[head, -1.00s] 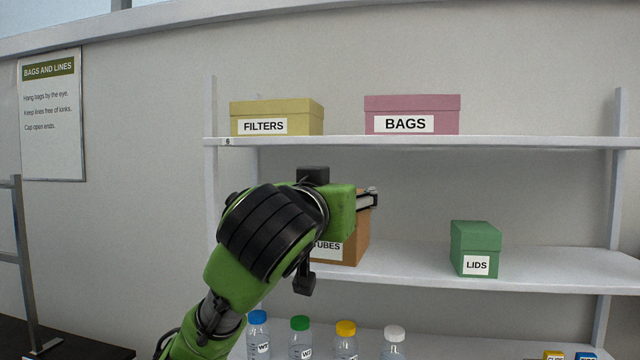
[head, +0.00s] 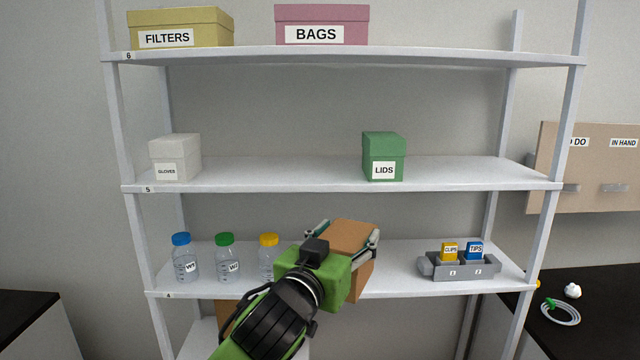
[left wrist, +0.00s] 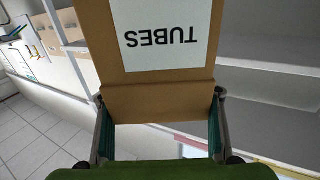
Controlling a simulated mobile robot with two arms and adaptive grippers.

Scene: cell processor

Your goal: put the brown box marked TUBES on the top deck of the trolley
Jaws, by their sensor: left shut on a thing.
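The brown TUBES box (head: 350,238) is held by my left gripper (head: 345,235), in front of the shelf unit at about the height of the bottle shelf. In the left wrist view the TUBES box (left wrist: 158,98) shows its label upside down, with a finger of my left gripper (left wrist: 160,115) on each side. The gripper is shut on the box. The box's lower part is partly hidden behind my wrist in the head view. The trolley is not clearly seen in any view. My right gripper is not in view.
Shelf 5 (head: 270,176) holds a white GLOVES box (head: 175,158) and a green LIDS box (head: 384,157). Shelf 4 holds several capped bottles and a grey rack (head: 460,268) with CLIPS and TIPS. A dark bench (head: 600,330) stands at the right.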

